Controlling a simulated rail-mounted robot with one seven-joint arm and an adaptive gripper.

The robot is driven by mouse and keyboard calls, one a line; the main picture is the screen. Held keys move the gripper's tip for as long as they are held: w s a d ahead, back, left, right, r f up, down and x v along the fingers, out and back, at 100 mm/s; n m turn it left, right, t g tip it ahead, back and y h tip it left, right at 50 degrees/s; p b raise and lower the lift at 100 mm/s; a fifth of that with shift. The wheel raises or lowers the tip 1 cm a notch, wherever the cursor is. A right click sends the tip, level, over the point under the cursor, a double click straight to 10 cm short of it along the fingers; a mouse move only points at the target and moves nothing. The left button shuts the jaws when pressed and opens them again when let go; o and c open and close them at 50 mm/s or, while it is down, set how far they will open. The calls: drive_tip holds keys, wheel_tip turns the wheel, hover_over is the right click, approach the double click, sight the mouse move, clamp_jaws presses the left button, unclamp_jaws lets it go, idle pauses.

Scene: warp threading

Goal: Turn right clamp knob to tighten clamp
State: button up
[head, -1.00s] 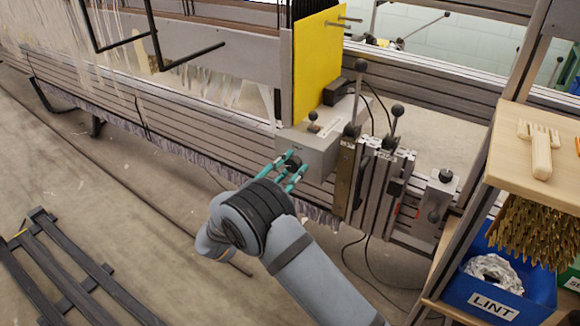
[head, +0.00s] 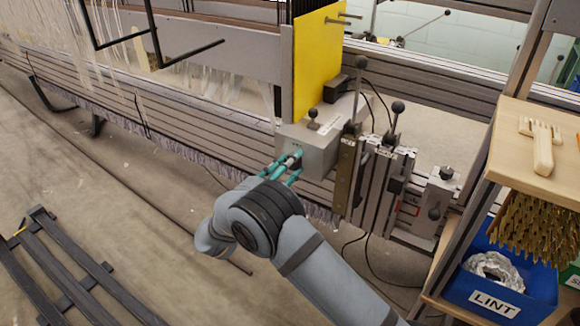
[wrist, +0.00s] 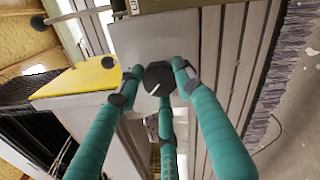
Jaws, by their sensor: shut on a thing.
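The dark clamp knob (wrist: 158,78), with a pale line on it, is on the front face of a grey box (head: 318,152), which also shows in the wrist view (wrist: 170,38). My gripper (head: 288,162) has teal fingers with dark tips. In the wrist view my gripper (wrist: 155,84) has its three fingers set around the knob, and it is shut on it. In the head view the fingers mostly hide the knob.
A yellow panel (head: 313,65) rises behind the box. Black ball-topped levers (head: 397,108) and metal clamp posts (head: 375,185) stand to the right. A wooden shelf (head: 520,165) and a blue LINT bin (head: 500,300) are at far right.

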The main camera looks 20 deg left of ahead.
drive_tip(key=shift+m+b, duration=1.8)
drive_tip(key=shift+m, duration=2)
drive_tip(key=o, duration=1.1)
drive_tip(key=shift+o, duration=0.2)
drive_tip(key=v, duration=1.2)
